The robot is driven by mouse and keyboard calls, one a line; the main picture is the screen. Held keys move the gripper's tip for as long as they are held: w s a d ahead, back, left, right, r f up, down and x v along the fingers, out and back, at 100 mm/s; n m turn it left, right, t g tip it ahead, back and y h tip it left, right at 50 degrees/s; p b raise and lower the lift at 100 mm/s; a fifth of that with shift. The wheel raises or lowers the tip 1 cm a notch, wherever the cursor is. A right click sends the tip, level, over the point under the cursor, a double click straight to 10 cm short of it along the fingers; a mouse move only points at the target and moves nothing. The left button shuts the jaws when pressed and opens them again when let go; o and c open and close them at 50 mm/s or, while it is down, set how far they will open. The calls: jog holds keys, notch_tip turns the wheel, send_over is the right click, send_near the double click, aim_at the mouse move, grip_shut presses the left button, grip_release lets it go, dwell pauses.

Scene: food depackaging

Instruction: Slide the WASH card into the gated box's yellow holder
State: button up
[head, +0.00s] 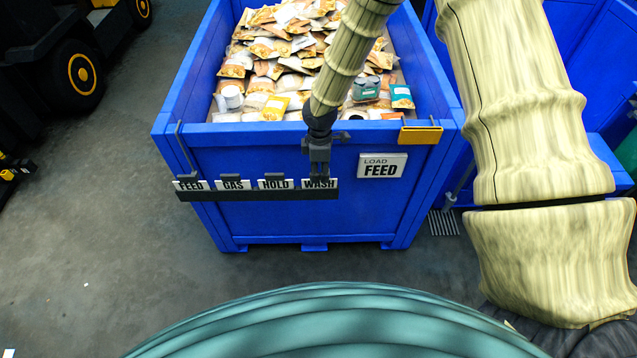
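The white WASH card (320,184) is at the right end of a dark rack (258,195) hung on the front of the blue box (250,222). My gripper (319,172) points down right above this card, its tip at the card's upper edge. The fingers are small and dark here, so I cannot tell whether they are open or shut on the card. A yellow holder (420,135) with a dark edge sits on the box's front rim, right of my gripper. No card shows in it. I cannot make out the box's gate.
FEED (190,185), GAS (232,185) and HOLD (273,184) cards stand left of WASH in the rack. Food packets (290,82) fill the box. A forklift (82,72) stands far left; floor between is clear.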

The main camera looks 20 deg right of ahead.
aim_at(319, 186)
jog(key=shift+f+p, duration=0.45)
jog(key=shift+f, duration=1)
jog(key=shift+c, duration=0.4)
grip_shut()
